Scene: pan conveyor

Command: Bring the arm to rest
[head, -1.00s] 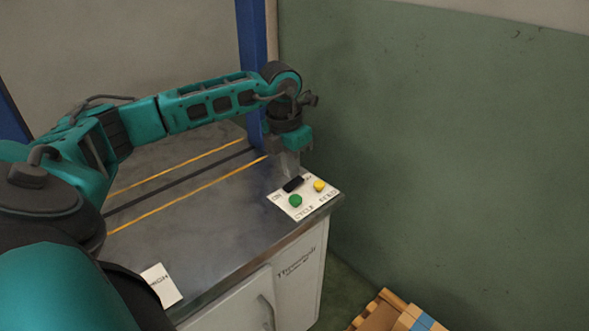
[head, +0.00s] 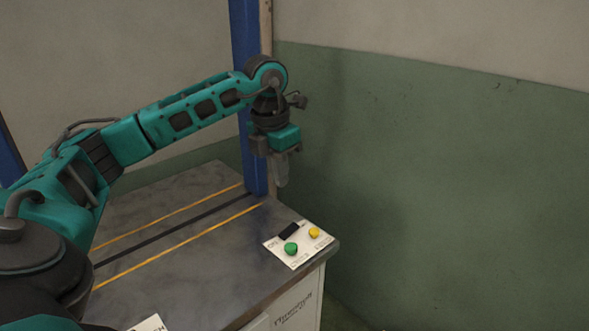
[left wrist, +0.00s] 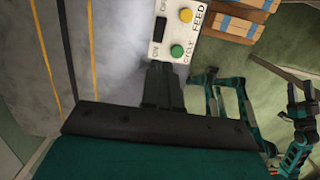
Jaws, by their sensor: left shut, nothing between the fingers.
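My left gripper (head: 281,178) is shut and empty. It points down in the air above the far right part of the metal table, a little behind the control panel (head: 272,251) and apart from it. The panel is a white plate with a black switch (head: 289,231), a green button (head: 291,249) and a yellow button (head: 314,232). In the left wrist view the shut fingers (left wrist: 163,72) lie just below the panel in the picture, with the green button (left wrist: 177,51) near their tips.
The metal table (head: 190,245) carries two yellow lines and a dark strip. A blue post (head: 246,90) stands close behind my left gripper. A green and grey wall (head: 440,200) is at the right. Wooden pallet pieces (left wrist: 228,22) lie beyond the table edge.

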